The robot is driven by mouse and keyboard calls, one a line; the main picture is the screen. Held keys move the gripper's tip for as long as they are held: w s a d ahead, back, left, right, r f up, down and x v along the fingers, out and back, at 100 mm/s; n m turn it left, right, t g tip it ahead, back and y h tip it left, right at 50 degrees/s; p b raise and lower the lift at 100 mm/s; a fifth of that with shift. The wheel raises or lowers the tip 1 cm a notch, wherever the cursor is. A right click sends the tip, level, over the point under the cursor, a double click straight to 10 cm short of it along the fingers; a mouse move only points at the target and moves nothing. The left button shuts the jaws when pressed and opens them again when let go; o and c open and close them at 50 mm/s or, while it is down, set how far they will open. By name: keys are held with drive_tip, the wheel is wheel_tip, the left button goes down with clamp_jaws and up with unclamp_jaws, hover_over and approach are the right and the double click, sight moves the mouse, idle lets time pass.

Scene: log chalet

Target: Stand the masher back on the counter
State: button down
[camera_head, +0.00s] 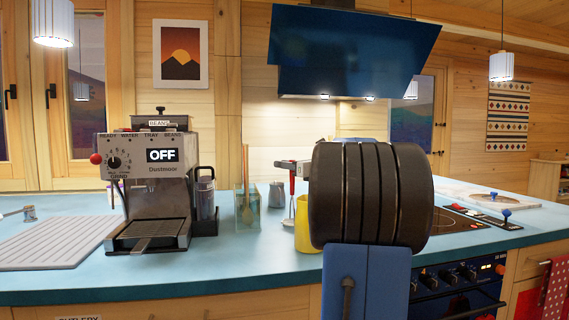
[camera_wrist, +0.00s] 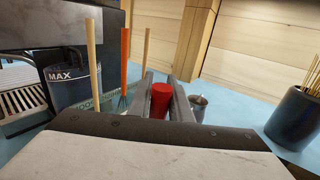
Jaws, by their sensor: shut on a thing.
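My gripper (camera_head: 283,164) is over the counter, left of my dark arm link, in the head view. In the wrist view my gripper (camera_wrist: 163,88) has its two grey fingers on either side of a red handle, the masher (camera_wrist: 160,100). The masher's red handle (camera_head: 292,183) hangs below the fingers in the head view, with thin metal under it. Its lower end is small and partly hidden near a yellow container, so I cannot tell whether it touches the counter. The blue counter (camera_head: 250,253) runs below.
A clear utensil holder (camera_head: 247,218) and a steel cup (camera_head: 277,196) stand left of the masher. The yellow container (camera_head: 305,230) is close beside it. A coffee machine (camera_head: 155,190) stands further left. A dark pot of sticks (camera_wrist: 299,118) is at right in the wrist view.

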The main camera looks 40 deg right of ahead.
drive_tip(key=shift+f, duration=0.6)
idle(0.8)
idle(0.4)
drive_tip(key=c, duration=1.5)
unclamp_jaws()
drive_tip(key=shift+c, duration=0.2)
drive_tip(key=shift+s, duration=0.15)
drive_tip(key=s, duration=1.7)
drive_tip(key=shift+d, duration=0.3)
